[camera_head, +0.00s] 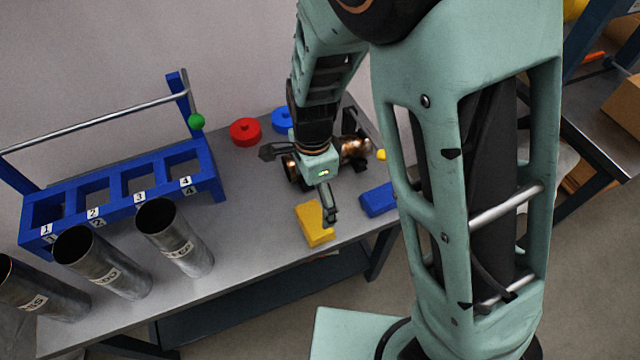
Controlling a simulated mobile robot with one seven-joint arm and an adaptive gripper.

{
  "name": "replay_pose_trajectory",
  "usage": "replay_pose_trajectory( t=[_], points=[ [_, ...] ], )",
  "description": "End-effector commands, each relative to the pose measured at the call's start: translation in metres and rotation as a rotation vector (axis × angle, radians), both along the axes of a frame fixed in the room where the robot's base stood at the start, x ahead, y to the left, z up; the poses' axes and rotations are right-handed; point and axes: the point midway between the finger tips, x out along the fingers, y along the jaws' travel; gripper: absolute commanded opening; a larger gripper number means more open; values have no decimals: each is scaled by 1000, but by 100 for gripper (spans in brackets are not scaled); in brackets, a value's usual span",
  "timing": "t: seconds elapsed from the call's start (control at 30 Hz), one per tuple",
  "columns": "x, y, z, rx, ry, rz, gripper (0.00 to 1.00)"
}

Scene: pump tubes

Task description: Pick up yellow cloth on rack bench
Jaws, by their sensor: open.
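The yellow cloth (313,227) looks like a flat folded block and lies near the front edge of the grey bench (255,218). My gripper (300,189) is open over the bench, just behind and above the cloth. One dark finger reaches down over the cloth's right part; I cannot tell whether it touches. The other finger points left, clear of the cloth. Nothing shows held between the fingers.
A blue block (378,199) lies right of the cloth. Red (245,132) and blue (282,120) discs lie behind. A blue numbered rack (118,203) and metal tubes (175,237) fill the left.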

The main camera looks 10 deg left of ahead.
Motion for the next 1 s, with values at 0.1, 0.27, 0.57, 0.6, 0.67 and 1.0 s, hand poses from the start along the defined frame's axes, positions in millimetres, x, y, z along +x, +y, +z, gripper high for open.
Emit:
replay_pose_trajectory(
  t=[0.1, 0.27, 0.57, 0.6, 0.67, 1.0],
  points=[
    [-1, -2, -23, -3, 3, -2, 100],
    [-1, -1, -37, -2, 1, 0, 100],
    [-8, -1, -74, -3, 3, -1, 100],
    [-8, -1, -79, -2, 2, -1, 100],
    [-8, -1, -85, -3, 1, 0, 100],
    [-7, 0, -89, 0, -1, 0, 97]
  ],
)
